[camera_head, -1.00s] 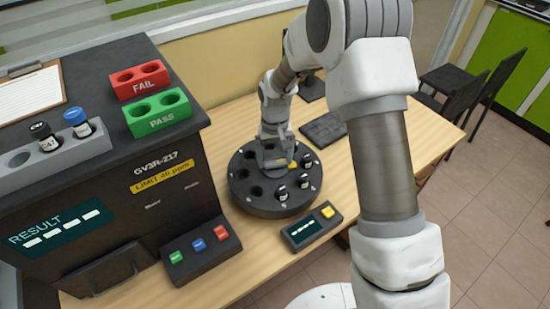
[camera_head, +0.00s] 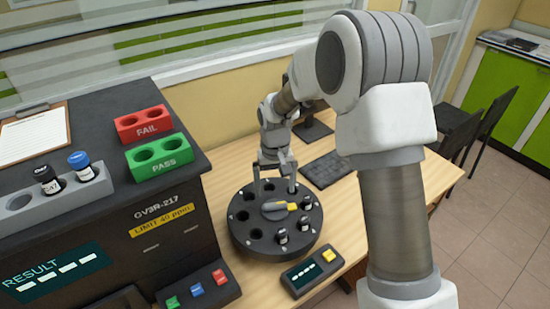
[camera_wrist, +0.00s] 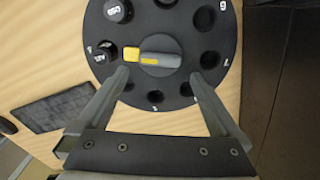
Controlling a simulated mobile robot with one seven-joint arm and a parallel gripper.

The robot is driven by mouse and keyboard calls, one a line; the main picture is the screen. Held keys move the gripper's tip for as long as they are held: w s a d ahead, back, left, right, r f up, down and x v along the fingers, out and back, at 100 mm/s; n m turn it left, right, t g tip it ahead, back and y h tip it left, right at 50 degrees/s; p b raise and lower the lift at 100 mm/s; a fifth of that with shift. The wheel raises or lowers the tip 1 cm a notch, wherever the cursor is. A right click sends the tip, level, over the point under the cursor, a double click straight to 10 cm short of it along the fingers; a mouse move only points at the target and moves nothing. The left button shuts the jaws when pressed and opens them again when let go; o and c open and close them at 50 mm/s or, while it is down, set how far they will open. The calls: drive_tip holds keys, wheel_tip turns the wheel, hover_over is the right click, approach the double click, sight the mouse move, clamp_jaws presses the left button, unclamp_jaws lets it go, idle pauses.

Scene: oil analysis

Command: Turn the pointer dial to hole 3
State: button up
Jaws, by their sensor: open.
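The pointer dial (camera_head: 275,211) is a dark grey knob with a yellow tip, in the middle of a black round carousel (camera_head: 245,238). It also shows in the wrist view (camera_wrist: 162,58). In the head view the yellow tip points right, toward a hole with a vial (camera_head: 306,202). In the wrist view it points left, toward a dark-capped vial (camera_wrist: 103,53). The hole numbers are too small to read surely. My gripper (camera_head: 275,191) is open and empty, its fingers apart above the carousel's far side. In the wrist view its fingertips (camera_wrist: 160,78) are clear of the knob.
A small display box with a yellow button (camera_head: 312,272) stands in front. The black analyser (camera_head: 150,225) is left, with red FAIL (camera_head: 143,124) and green PASS (camera_head: 158,157) racks on top. A dark keyboard-like pad (camera_head: 326,168) lies behind right.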

sight(275, 204)
wheel_tip(275, 204, up, 12)
drive_tip(key=shift+f+p, duration=0.15)
drive_tip(key=shift+p, duration=0.3)
drive_tip(key=s+d+r+m+t, duration=0.1)
drive_tip(key=s+d+r+t, duration=0.1)
drive_tip(key=s+d+r, duration=0.5)
drive_tip(key=s+d+r+m+t, duration=0.1)
drive_tip(key=s+d+r+t, duration=0.1)
drive_tip(key=s+d+r, duration=0.5)
drive_tip(key=s+f+t, duration=0.1)
drive_tip(key=s, duration=1)
drive_tip(key=shift+f+t, duration=0.25)
drive_tip(key=shift+t, duration=0.05)
drive_tip(key=shift+s+d, duration=0.1)
drive_tip(key=shift+d, duration=0.1)
idle(0.5)
